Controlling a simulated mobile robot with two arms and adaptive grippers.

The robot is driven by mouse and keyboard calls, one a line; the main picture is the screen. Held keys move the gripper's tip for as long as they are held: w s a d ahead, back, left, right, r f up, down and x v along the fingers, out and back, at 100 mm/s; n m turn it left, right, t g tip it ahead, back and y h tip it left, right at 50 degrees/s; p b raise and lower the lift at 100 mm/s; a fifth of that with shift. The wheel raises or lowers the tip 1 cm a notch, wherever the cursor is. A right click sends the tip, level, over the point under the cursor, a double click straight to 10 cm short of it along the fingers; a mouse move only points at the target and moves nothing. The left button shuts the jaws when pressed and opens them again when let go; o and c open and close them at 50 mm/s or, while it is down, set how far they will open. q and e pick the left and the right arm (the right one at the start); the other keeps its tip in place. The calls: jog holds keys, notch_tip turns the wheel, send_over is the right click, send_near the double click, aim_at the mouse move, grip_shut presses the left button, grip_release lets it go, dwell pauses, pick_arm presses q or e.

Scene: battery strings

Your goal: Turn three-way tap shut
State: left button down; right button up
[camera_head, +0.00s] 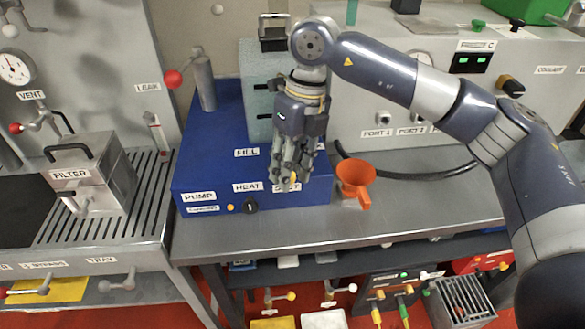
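No label that I can read names a three-way tap, so I cannot tell which fitting it is. Small taps show under the bench, one with a pale handle (280,297) and one beside it (335,291). A red-knobbed fitting stands at the VENT label (31,95), and a small valve (155,122) is near the LEAK label. My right gripper (287,183) hangs fingers down in front of the blue pump unit (215,165), over its front edge. It partly hides a label there. Its finger gap is unclear. My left gripper is not in view.
An orange funnel (356,177) stands on the steel bench (300,232), right of my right gripper. A black hose (400,176) runs behind it. A red-knobbed lever (174,79) rises at the pump unit. A filter box (92,180) is at left. The bench front is clear.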

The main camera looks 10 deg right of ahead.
jog(key=shift+o, duration=1.2)
jog(key=shift+w+a+r, duration=0.1)
jog(key=shift+a, duration=0.15)
jog(key=shift+d+r, duration=0.25)
jog(key=shift+r, duration=0.1)
notch_tip(320, 180, up, 11)
jog(key=d, duration=0.1)
jog(key=shift+w+d, duration=0.3)
jog(key=shift+w, duration=0.15)
